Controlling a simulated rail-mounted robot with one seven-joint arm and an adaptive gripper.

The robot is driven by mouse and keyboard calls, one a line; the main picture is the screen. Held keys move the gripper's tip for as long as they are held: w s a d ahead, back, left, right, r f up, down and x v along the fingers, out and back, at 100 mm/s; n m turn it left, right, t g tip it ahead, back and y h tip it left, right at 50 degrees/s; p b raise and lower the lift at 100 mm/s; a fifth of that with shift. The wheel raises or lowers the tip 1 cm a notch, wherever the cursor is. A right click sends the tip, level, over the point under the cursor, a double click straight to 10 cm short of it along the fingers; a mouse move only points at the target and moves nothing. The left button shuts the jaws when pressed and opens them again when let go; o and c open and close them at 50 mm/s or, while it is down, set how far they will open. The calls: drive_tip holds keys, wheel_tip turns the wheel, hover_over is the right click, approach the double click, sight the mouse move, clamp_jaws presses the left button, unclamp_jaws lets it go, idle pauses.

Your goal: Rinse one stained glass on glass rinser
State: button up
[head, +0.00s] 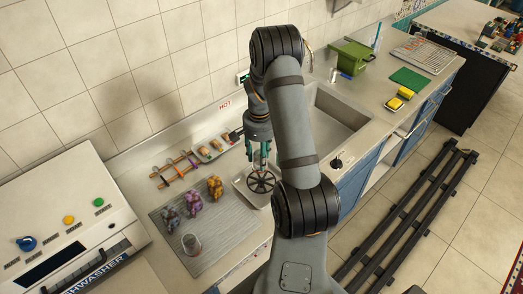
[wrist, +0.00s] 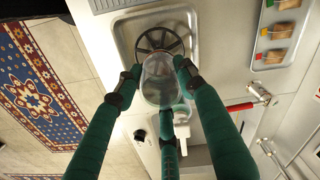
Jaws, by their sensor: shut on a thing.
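My gripper (head: 261,158) is shut on a clear glass (wrist: 157,84). In the wrist view its green fingers (wrist: 156,72) press on both sides of the glass. The glass rinser (head: 261,182), a black spoked wheel in a metal tray, lies just below the gripper in the head view. In the wrist view the rinser (wrist: 160,42) shows beyond the glass, which overlaps its near edge. I cannot tell whether the glass touches it. The glass is hardly visible in the head view, and any stain on it is unclear.
Another clear glass (head: 192,244) and several coloured patterned vessels (head: 193,201) stand on the ribbed drainboard (head: 222,236). A tray of small packets (head: 212,148) and a rack (head: 175,169) are by the wall. The sink (head: 337,116) is right of my arm.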

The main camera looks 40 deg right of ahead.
drive_tip(key=f+b, duration=0.1)
drive_tip(key=f, duration=0.1)
drive_tip(key=f+b, duration=0.1)
drive_tip(key=f, duration=0.1)
drive_tip(key=f+b, duration=0.2)
drive_tip(key=shift+s+d, duration=0.1)
drive_tip(key=shift+d, duration=0.15)
drive_tip(key=shift+f+b, duration=0.3)
drive_tip(key=shift+s+a+f+b, duration=0.1)
drive_tip(key=shift+f+b, duration=0.9)
drive_tip(key=shift+b, duration=0.25)
idle(3.6)
drive_tip(key=shift+r, duration=0.35)
idle(0.8)
drive_tip(key=o, duration=0.6)
drive_tip(key=c, duration=0.5)
drive_tip(key=shift+r, duration=0.15)
